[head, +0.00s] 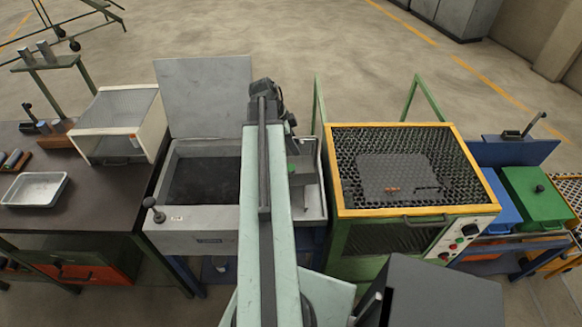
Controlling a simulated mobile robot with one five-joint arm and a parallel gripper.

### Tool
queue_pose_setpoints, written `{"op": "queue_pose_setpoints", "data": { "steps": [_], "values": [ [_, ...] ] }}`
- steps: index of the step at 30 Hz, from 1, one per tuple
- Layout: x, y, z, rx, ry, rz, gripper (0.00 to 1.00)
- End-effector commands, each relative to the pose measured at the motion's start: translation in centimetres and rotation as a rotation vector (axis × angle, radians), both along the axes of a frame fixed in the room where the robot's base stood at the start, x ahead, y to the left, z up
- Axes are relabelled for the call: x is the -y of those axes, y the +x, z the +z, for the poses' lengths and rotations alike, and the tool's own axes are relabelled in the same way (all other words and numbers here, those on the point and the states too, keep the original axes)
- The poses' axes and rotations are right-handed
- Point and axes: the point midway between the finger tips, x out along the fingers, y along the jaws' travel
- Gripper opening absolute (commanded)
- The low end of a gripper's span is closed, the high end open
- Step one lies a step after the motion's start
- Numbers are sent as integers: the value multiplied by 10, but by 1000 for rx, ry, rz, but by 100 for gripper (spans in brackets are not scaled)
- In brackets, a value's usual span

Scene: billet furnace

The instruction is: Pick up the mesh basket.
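No separate mesh basket stands out clearly in the head view. The one plainly meshed thing is a yellow-framed box (343,211) right of my arm, with dark mesh walls and a front handle; I cannot tell whether it is the basket. A perforated grey plate (405,172) lies inside it, with small orange and dark items on it. My gripper (265,92) is at the far end of my raised arm, above the back edge of a grey tank (200,222). Its fingers are too small and dark to read. My arm hides part of the tank's right side.
A dark table (95,195) at left carries a metal tray (35,188) and an open white box (118,112). The tank's lid (205,95) stands up behind it. A control panel (460,240) fronts the yellow-framed unit. Green (535,198) and blue bins stand at right. Open floor lies behind.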

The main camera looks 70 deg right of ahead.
Motion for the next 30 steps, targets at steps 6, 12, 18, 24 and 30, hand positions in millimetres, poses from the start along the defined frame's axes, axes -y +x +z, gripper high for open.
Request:
{"op": "queue_pose_setpoints", "data": {
  "steps": [6, 12, 18, 24, 30],
  "values": [
    [0, 0, -3, 0, 0, 0, 34],
    [0, 0, -5, 0, 0, -1, 34],
    [0, 0, -5, 0, 0, -1, 34],
    [0, -1, -5, 0, 0, -1, 0],
    [0, -1, -5, 0, 0, -1, 0]
  ]
}}
